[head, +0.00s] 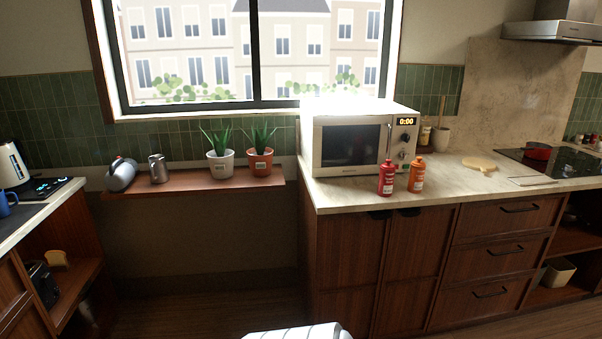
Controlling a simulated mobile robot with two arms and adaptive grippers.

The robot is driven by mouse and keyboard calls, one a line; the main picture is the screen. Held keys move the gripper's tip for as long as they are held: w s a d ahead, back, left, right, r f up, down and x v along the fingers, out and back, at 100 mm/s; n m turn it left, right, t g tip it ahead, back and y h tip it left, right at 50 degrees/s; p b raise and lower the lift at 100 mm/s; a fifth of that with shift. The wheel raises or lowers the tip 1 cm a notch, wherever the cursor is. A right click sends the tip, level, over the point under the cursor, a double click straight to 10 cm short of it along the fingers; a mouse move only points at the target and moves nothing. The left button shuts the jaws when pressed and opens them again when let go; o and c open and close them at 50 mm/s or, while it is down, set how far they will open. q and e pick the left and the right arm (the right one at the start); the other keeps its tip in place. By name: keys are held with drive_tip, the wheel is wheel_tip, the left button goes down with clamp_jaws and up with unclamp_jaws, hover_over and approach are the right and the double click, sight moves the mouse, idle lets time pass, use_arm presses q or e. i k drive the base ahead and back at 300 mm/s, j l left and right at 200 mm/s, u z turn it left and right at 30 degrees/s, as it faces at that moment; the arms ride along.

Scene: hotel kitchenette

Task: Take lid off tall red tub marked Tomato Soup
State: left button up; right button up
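A tall red container (386,180) with a narrower top stands upright near the front edge of the counter, in front of the microwave. It has a pale label too small to read, so I cannot tell whether it is the Tomato Soup tub. An orange-red container (416,177) of similar shape stands just to its right, also with a small pale label. Both have their tops on. Neither of my grippers is in view.
The microwave (350,145) stands close behind the containers. The pale counter (455,182) is clear to their right, up to a round board (479,163) and the cooktop (545,162) with a red pot (537,151). A shelf (190,188) with potted plants is at left.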

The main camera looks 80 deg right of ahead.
sight(386, 164)
drive_tip(key=k+l+z, duration=0.1)
drive_tip(key=z, duration=0.35)
drive_tip(key=l+z, duration=0.1)
drive_tip(key=z, duration=0.35)
drive_tip(key=k+l+z, duration=0.1)
drive_tip(key=z, duration=0.35)
drive_tip(key=l+z, duration=0.25)
drive_tip(key=z, duration=0.25)
drive_tip(key=l+z, duration=0.15)
drive_tip(key=l, duration=0.25)
drive_tip(key=i+l+z, duration=0.15)
drive_tip(key=l, duration=0.25)
drive_tip(key=l+z, duration=0.15)
drive_tip(key=l, duration=0.3)
drive_tip(key=i+l+z, duration=0.15)
drive_tip(key=l, duration=0.2)
drive_tip(key=i+l+z, duration=0.1)
drive_tip(key=l, duration=0.3)
